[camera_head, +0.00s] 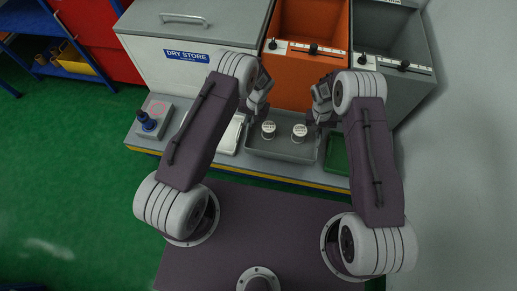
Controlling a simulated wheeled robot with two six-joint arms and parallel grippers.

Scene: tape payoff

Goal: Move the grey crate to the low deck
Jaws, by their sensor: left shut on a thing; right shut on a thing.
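The grey crate (280,152) is an open box on the grey ledge in front of the bins, with two white-topped spools (268,130) (299,133) standing inside. My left gripper (252,116) is shut on the crate at its left end. My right gripper (318,118) is shut on the crate at its right end. My wrists hide parts of both ends, and I cannot tell whether the crate's bottom touches the ledge. No surface is clearly marked as the low deck.
Left of the crate are a white tray (231,136) and a blue-knobbed device (148,122). A green tray (337,155) lies to the right. Behind stand a white "DRY STORE" chest (190,45), an orange bin (313,20) and a grey bin (390,35). Green floor (75,170) is open at left.

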